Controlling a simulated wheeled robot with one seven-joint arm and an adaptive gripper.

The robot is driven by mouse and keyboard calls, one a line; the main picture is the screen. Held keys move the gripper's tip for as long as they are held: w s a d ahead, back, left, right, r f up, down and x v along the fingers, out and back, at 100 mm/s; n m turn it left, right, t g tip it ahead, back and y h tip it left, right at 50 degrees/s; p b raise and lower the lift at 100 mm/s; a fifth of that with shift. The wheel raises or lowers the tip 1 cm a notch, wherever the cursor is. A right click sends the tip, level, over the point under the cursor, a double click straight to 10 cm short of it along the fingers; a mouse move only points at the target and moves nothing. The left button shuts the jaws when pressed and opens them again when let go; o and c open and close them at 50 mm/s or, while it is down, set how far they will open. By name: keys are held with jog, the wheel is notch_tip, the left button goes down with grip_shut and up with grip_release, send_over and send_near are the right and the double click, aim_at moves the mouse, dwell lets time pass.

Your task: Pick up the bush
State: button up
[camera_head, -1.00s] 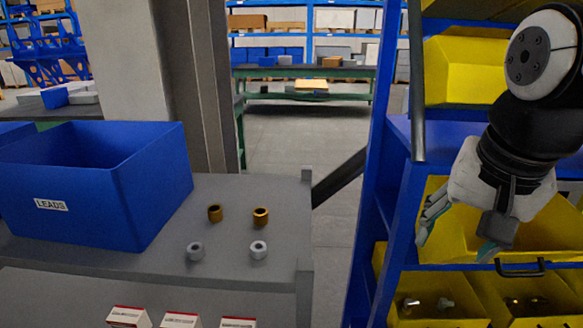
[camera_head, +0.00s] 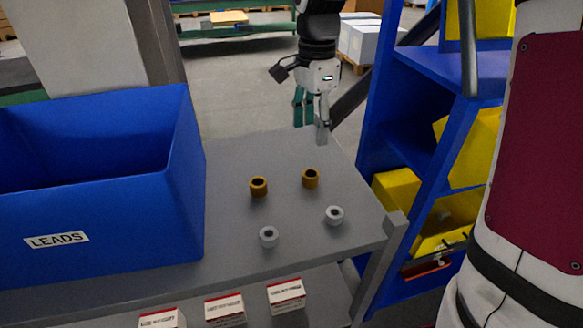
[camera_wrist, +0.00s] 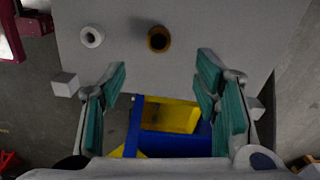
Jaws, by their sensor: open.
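Several small ring-shaped bushes stand upright on the grey table top (camera_head: 240,150). Two are brass: the left brass bush (camera_head: 259,187) and the right brass bush (camera_head: 311,178). Two are silver and nearer the front: the left silver bush (camera_head: 268,237) and the right silver bush (camera_head: 334,215). My gripper (camera_head: 311,122) is open and empty, pointing down near the table's far right edge, beyond the bushes. In the wrist view, a brass bush (camera_wrist: 158,39) and a silver bush (camera_wrist: 92,37) lie ahead of the open fingers (camera_wrist: 162,70), apart from them.
A blue bin marked LEADS (camera_head: 90,200) takes up the table's left side. Red-and-white boxes (camera_head: 225,308) stand on the lower shelf. A blue rack (camera_head: 405,130) with yellow bins (camera_head: 470,150) stands right of the table. The table top around the bushes is clear.

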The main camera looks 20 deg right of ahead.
aim_at(311, 173)
notch_tip(311, 173, down, 13)
jog(key=p, duration=0.2)
jog(key=shift+s+d+f+p, duration=0.1)
jog(key=shift+d+p, duration=0.05)
jog(key=shift+p, duration=0.15)
jog(key=shift+c, duration=0.6)
jog(key=c, duration=1.1)
